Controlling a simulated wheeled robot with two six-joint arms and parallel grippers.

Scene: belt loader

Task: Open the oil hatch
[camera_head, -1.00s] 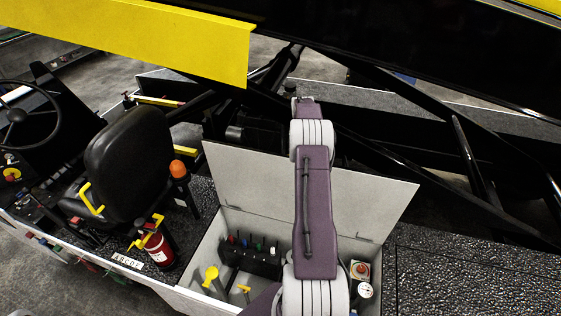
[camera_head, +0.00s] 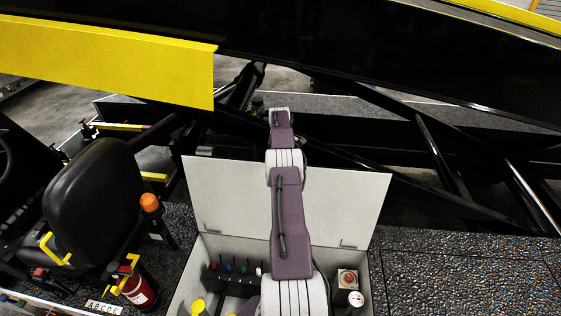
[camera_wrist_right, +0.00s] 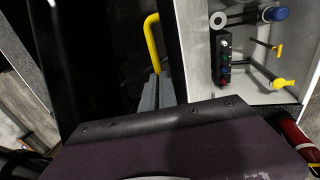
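The hatch lid (camera_head: 345,205) is a white panel standing raised at the back of a white-walled compartment in the head view. In the right wrist view the lid (camera_wrist_right: 190,50) shows nearly edge-on, with a yellow bar handle (camera_wrist_right: 152,42) on its left, outer side. My arm rises from the bottom centre of the head view, passes in front of the lid and reaches over its top edge. Grey parts that look like my right gripper's fingers (camera_wrist_right: 160,92) are close to the handle's lower end. Whether they touch or grip it is unclear. My left gripper is not seen.
Inside the compartment are a yellow cap (camera_head: 198,306), a red button box (camera_head: 347,279) and a gauge (camera_head: 356,299). A black seat (camera_head: 92,195), an orange beacon (camera_head: 150,203) and a fire extinguisher (camera_head: 141,291) stand left. Black beams cross behind; textured deck (camera_head: 470,280) lies right.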

